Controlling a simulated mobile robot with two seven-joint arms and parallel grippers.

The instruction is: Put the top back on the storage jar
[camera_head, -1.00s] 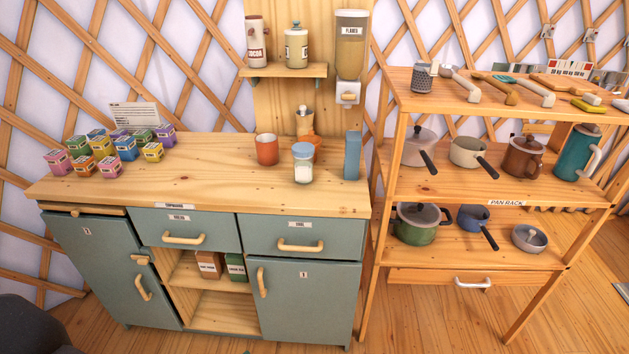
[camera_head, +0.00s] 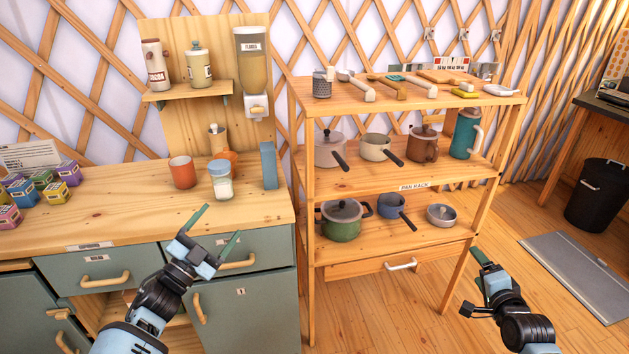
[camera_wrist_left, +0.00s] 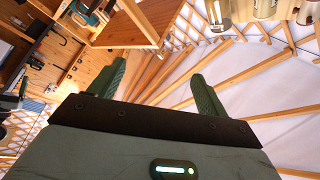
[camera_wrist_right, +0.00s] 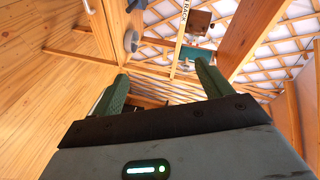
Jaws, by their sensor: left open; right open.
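A clear jar (camera_head: 221,181) with white contents and a pale blue upper part stands upright on the wooden counter (camera_head: 120,212). I cannot tell whether that upper part is a separate top. A cream canister (camera_head: 199,66) with a knobbed lid and a cocoa canister (camera_head: 154,64) stand on the small wall shelf. No loose top can be made out for certain. My left gripper (camera_head: 219,226) is open and empty, in front of the counter edge and below the clear jar. My right gripper (camera_head: 479,280) is open and empty, over the floor right of the pan rack.
An orange mug (camera_head: 182,172) and a blue box (camera_head: 268,165) flank the clear jar. A flakes dispenser (camera_head: 252,65) hangs above. The pan rack (camera_head: 300,170) stands right of the counter. Small coloured boxes (camera_head: 68,173) lie at left. Counter front is clear.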

